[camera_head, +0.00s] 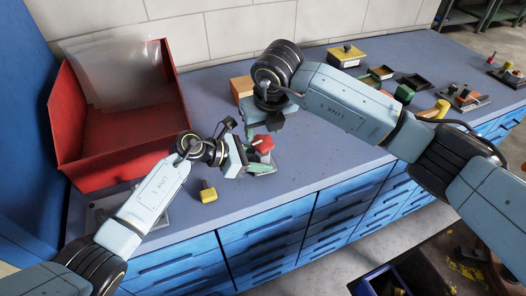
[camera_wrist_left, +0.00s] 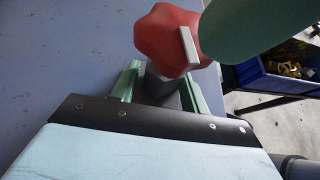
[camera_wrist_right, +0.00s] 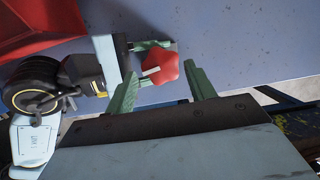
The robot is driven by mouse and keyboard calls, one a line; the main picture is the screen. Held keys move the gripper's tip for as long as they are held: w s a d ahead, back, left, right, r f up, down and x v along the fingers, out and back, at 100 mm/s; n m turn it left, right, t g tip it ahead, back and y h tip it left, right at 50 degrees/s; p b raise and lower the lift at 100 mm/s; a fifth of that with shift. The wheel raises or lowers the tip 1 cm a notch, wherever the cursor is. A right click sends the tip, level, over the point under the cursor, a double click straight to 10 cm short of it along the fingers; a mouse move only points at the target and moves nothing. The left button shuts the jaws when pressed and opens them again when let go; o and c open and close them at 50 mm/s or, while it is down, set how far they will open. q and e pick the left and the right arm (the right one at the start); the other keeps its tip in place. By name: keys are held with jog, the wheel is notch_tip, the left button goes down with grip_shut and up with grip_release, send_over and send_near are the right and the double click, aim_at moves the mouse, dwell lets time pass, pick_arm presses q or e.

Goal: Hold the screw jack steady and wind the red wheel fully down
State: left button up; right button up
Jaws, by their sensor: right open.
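The screw jack's red lobed wheel (camera_head: 262,143) with a pale tab shows near the bench's front edge. It also shows in the left wrist view (camera_wrist_left: 165,40) and the right wrist view (camera_wrist_right: 160,67). My left gripper (camera_head: 247,158) comes in from the left, low down, its green fingers on either side of the jack's dark grey body (camera_wrist_left: 160,82) below the wheel. My right gripper (camera_wrist_right: 162,90) is open above, its green fingers either side of the wheel in its view and apart from it. The jack's base is mostly hidden.
A red bin (camera_head: 120,165) holding clear plastic sheets stands at the back left. A yellow knobbed part (camera_head: 208,192) lies left of the jack. A wooden block (camera_head: 241,88), a yellow box (camera_head: 346,56) and small trays stand behind and right. The drawers' front drops off just before the jack.

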pick_arm(q)
jog(key=c, duration=0.3)
jog(key=shift+c, duration=0.2)
jog(key=shift+s+f, duration=0.1)
jog(key=shift+f, duration=0.1)
pick_arm(e)
jog(key=shift+f, duration=0.1)
pick_arm(q)
jog(key=o, duration=0.4)
jog(key=c, duration=0.4)
pick_arm(e)
jog(key=shift+o, duration=0.4)
jog(key=shift+o, duration=1)
jog(key=shift+w, duration=0.1)
